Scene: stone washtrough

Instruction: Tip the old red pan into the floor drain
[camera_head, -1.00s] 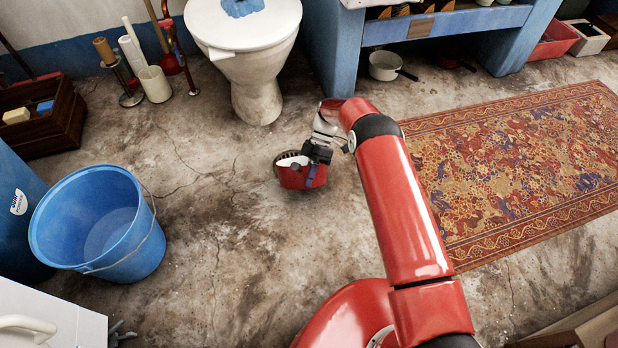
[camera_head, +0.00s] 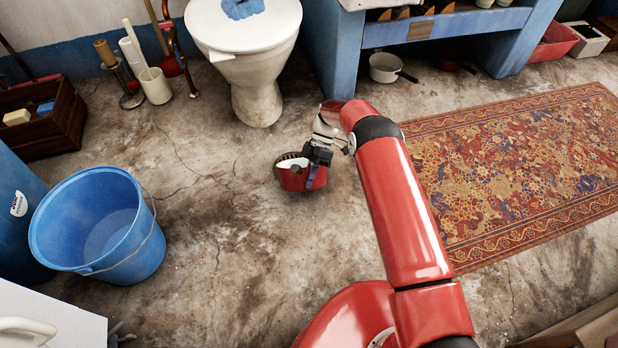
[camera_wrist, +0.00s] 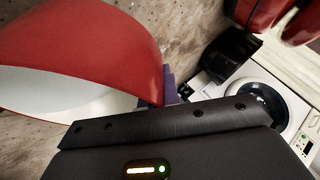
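The old red pan (camera_head: 289,180) has a red outside and a white inside, and hangs tilted low over the floor. It fills the upper left of the wrist view (camera_wrist: 90,45), with its white inside partly visible. My gripper (camera_head: 312,172) is at the pan's right side and looks shut on its purple handle (camera_wrist: 170,86); the fingertips are not clear. A dark slotted edge, likely the floor drain (camera_head: 288,156), shows just behind the pan. The rest of it is hidden by the pan. I cannot see any contents in the pan.
A white toilet (camera_head: 255,75) stands behind the pan. A blue bucket (camera_head: 140,250) is at the left, and a patterned rug (camera_head: 520,170) lies at the right. A white saucepan (camera_head: 384,67) sits under the blue trough stand. The floor between bucket and pan is clear.

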